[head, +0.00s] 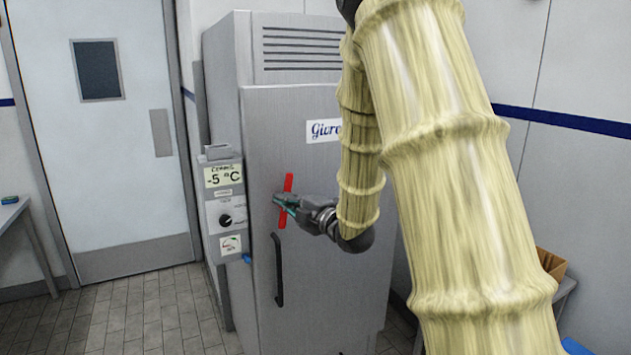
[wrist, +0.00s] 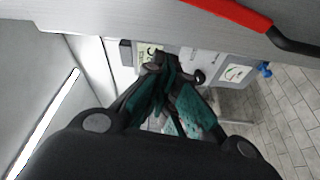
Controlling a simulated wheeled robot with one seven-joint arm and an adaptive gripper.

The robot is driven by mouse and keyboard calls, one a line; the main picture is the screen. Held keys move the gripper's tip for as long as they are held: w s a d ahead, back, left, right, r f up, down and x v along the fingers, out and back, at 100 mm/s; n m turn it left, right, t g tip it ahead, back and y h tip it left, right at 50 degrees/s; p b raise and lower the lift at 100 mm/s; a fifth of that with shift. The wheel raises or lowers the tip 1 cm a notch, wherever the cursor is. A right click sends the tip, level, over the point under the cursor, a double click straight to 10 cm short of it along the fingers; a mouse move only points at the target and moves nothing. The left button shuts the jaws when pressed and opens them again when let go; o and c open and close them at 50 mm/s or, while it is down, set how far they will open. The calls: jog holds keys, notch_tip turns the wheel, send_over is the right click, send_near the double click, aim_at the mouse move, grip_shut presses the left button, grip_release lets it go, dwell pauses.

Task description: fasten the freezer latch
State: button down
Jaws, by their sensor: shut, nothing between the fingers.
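The grey freezer (head: 320,140) stands against the wall, and its door looks closed. A red latch bar (head: 288,182) sits on the door's left side, nearly upright with a slight tilt. It also shows along the top of the wrist view (wrist: 225,12). My gripper (head: 281,199) overlaps the middle of the bar in the head view and hides part of it. In the wrist view my gripper's fingers (wrist: 162,68) are shut and empty, below the red bar with a visible gap. I cannot tell whether any part touches it.
A black door handle (head: 279,270) is below the latch. A control box (head: 226,210) with a dial and a -5 °C label is on the freezer's left side. A white room door (head: 105,150) is at left. A cardboard box (head: 551,264) is at right. Tiled floor is clear at front left.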

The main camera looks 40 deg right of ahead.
jog(key=shift+w+d+r+p, duration=0.1)
jog(key=shift+w+d+p, duration=0.6)
jog(key=shift+w+p, duration=0.55)
jog(key=shift+w+d+p, duration=0.7)
jog(key=shift+w+p, duration=0.25)
jog(key=shift+w, duration=0.55)
jog(key=shift+w+d+r+p, duration=0.1)
jog(key=shift+w+d+p, duration=0.6)
jog(key=shift+w+p, duration=0.55)
jog(key=shift+w+f+b, duration=0.1)
jog(key=shift+b, duration=0.3)
